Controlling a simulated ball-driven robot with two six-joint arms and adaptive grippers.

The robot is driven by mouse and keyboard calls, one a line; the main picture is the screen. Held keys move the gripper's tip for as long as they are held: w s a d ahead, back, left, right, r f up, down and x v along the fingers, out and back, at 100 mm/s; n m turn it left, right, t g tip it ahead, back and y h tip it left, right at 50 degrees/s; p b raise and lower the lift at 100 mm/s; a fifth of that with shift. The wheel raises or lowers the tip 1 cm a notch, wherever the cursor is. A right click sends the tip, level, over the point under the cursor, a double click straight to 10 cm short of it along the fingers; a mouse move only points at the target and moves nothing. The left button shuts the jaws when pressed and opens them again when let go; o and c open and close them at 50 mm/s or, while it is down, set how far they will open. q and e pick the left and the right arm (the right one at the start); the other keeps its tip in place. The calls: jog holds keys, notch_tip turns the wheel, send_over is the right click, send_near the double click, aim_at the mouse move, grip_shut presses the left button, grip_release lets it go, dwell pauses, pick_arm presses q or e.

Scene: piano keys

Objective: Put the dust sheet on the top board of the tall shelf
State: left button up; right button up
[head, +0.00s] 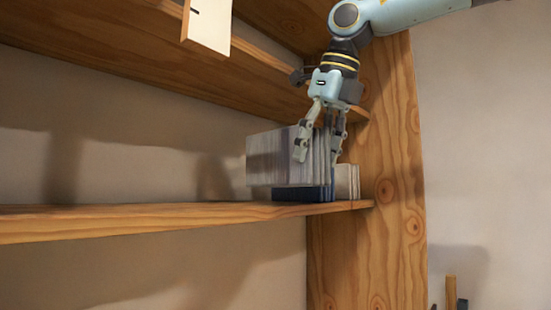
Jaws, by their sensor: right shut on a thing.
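The dust sheet (271,158) looks like a grey, streaked, folded block with layered edges at its right. My right gripper (319,158) reaches down from the upper right and is shut on it, with one finger over its near face and the other at its right side. The sheet is over a board (150,220) of the wooden tall shelf (388,190), right above a dark blue flat thing (302,194). I cannot tell whether the sheet touches the blue thing. My left gripper is not in view.
Pale upright items (347,181) stand behind, near the side panel. Another board (130,65) runs above, with a cream piece (207,25) hanging at its edge. The lower board is clear to the left. A brown upright piece (451,292) shows at bottom right.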

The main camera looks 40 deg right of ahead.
aim_at(278, 172)
jog(key=w+p, duration=0.2)
jog(key=w, duration=0.5)
jog(key=shift+p, duration=0.3)
jog(key=shift+w+f+p, duration=0.1)
jog(key=shift+w+p, duration=0.55)
jog(key=shift+w, duration=0.25)
notch_tip(278, 172, down, 3)
jog(key=shift+w+a+r, duration=0.15)
jog(key=shift+r, duration=0.05)
jog(key=shift+f, duration=0.2)
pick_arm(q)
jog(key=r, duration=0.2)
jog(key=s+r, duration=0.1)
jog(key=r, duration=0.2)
pick_arm(e)
jog(key=shift+f, duration=0.15)
jog(key=o, duration=1.5)
jog(key=shift+c, duration=0.2)
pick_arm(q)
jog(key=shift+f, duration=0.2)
